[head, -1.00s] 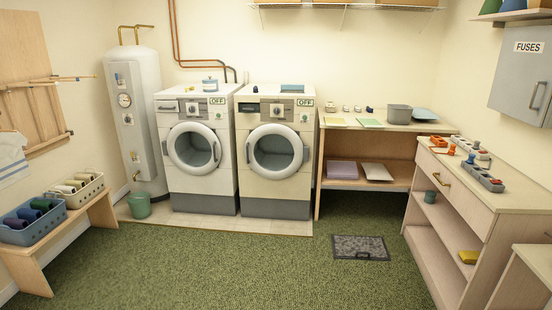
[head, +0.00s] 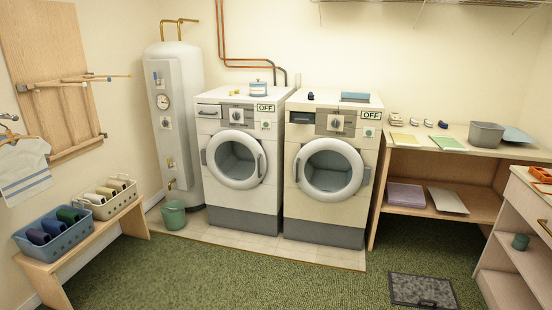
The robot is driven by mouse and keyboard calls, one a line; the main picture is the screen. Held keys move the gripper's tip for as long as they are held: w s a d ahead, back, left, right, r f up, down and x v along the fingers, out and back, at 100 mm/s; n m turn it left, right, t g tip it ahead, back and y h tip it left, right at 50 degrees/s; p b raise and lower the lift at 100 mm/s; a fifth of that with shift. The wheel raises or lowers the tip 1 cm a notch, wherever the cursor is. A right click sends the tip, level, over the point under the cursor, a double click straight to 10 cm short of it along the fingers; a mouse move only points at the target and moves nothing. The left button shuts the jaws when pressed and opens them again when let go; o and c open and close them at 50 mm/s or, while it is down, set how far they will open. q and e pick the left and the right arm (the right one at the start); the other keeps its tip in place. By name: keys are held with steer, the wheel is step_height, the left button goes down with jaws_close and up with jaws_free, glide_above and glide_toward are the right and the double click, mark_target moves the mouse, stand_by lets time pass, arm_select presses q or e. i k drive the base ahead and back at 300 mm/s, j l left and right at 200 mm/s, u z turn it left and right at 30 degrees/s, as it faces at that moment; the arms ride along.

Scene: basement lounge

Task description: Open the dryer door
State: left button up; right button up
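Two white front-loading machines stand side by side against the back wall: a left machine (head: 238,196) and a right machine (head: 322,211). No label tells me which is the dryer. The left machine has a drawer front at its upper left; the right one has a dark recessed panel there. The left round door (head: 235,160) and the right round door (head: 329,168) both look shut. Each has a dark fitting at its right rim. Both machines carry an OFF sign. Neither of my grippers is in view.
A green bucket (head: 173,215) and a water tank (head: 175,115) stand left of the machines. A bench (head: 98,241) with two baskets lines the left wall. A shelf table (head: 470,150) stands at right. A dark mat (head: 423,291) lies on the open green carpet.

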mark_target(361, 174)
steer(key=i+u, duration=0.25)
steer(key=i, duration=1.55)
